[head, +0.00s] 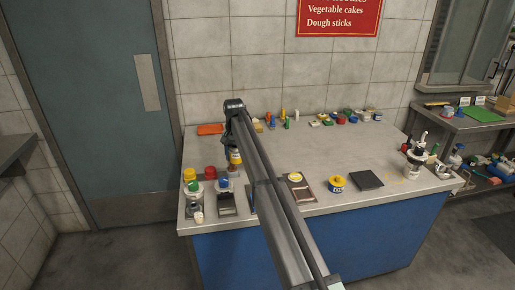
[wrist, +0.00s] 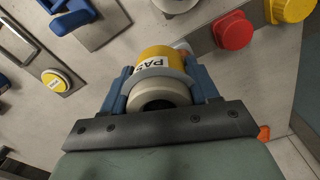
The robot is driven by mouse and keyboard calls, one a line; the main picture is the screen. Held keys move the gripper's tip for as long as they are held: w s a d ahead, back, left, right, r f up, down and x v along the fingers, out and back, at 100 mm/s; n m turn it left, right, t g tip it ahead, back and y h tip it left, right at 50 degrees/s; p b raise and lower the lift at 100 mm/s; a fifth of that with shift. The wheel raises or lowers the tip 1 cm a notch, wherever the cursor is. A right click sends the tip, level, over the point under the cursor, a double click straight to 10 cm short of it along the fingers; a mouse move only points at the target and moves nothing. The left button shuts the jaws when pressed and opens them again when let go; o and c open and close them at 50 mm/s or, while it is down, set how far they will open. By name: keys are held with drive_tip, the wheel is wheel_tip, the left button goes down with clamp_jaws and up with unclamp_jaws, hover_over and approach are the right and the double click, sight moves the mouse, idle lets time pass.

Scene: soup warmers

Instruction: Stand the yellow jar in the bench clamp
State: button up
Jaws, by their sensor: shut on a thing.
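My gripper (wrist: 163,88) is shut on the yellow jar (wrist: 160,58), with a blue finger on each side of it. The jar has a white label with dark letters, a grey collar and a pale round end facing the wrist camera. In the head view the jar (head: 236,157) hangs under the end of my arm, above the bench's left half. In the wrist view a blue-jawed fixture on a metal plate (wrist: 70,14), which looks like the bench clamp, is at the upper left, apart from the jar.
A red-lidded item (wrist: 233,31) and a yellow-lidded item (wrist: 290,8) stand beside the jar. A plate with a yellow disc (head: 295,177), a yellow tub (head: 337,183) and a dark pad (head: 366,180) lie to the right. Several small items line the bench's back.

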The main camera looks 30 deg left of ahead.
drive_tip(key=shift+n, duration=0.5)
drive_tip(key=s, duration=0.3)
drive_tip(key=s+d, duration=0.1)
drive_tip(key=s, duration=0.3)
drive_tip(key=s+d, duration=0.1)
drive_tip(key=s, duration=0.3)
drive_tip(key=shift+f, duration=0.3)
drive_tip(key=n, duration=0.1)
hover_over(227, 205)
drive_tip(key=shift+s+f+n, duration=0.15)
drive_tip(key=shift+f+n, duration=0.25)
drive_tip(key=shift+f, duration=0.05)
drive_tip(key=shift+f, duration=3.3)
drive_tip(key=shift+f, duration=0.6)
drive_tip(key=o, duration=1.2)
wheel_tip(227, 205, up, 14)
drive_tip(key=shift+f, duration=0.1)
